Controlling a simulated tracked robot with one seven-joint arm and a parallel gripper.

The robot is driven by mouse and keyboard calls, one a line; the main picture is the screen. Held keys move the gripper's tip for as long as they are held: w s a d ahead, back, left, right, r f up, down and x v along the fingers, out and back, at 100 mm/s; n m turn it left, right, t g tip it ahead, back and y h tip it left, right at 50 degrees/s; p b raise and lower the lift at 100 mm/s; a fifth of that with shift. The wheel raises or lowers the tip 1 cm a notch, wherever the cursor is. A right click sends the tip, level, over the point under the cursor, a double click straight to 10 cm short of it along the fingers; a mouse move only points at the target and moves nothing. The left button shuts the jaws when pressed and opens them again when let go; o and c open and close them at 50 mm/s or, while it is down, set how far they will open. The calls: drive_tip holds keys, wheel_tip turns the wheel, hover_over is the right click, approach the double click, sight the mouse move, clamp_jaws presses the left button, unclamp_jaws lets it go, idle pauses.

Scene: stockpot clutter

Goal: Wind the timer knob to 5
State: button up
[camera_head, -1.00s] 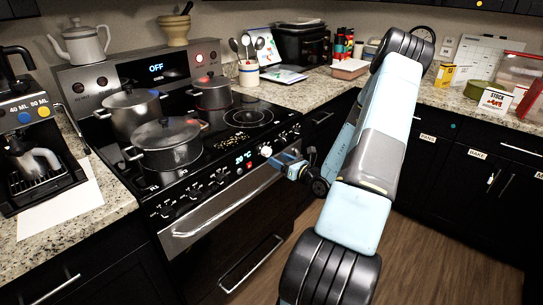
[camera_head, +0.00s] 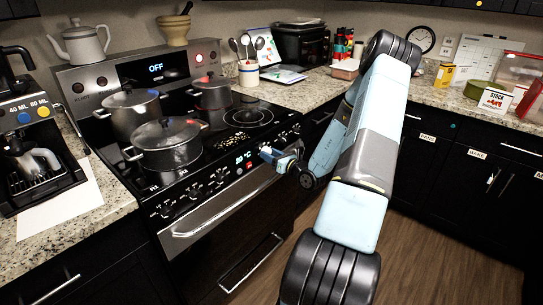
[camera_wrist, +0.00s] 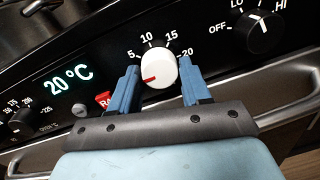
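The white timer knob (camera_wrist: 160,66) sits on the black front panel of the stove, with the marks 5, 10, 15 and 20 arced above it. Its red pointer is at the lower left, below the 5 mark. My gripper (camera_wrist: 159,66) is open, with one blue finger on each side of the knob. The fingertips are close to the knob's sides; I cannot tell if they touch it. In the head view my gripper (camera_head: 273,155) is at the stove's front panel and mostly hides the knob.
Left of the timer are a 20 °C display (camera_wrist: 70,78) and a red button (camera_wrist: 103,99). A black OFF-LO-HI knob (camera_wrist: 260,33) is at the right. The oven handle (camera_head: 225,208) runs below the panel. Pots (camera_head: 167,145) stand on the cooktop.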

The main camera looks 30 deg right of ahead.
drive_tip(key=c, duration=0.6)
drive_tip(key=shift+m, duration=0.3)
drive_tip(key=shift+d+r+m+g, duration=0.1)
drive_tip(key=shift+m+g, duration=0.1)
drive_tip(key=shift+m, duration=1.8)
drive_tip(key=shift+d+m+g, duration=0.1)
drive_tip(key=shift+m+g, duration=0.1)
drive_tip(key=shift+m, duration=1.8)
drive_tip(key=o, duration=1)
drive_tip(key=shift+a, duration=0.15)
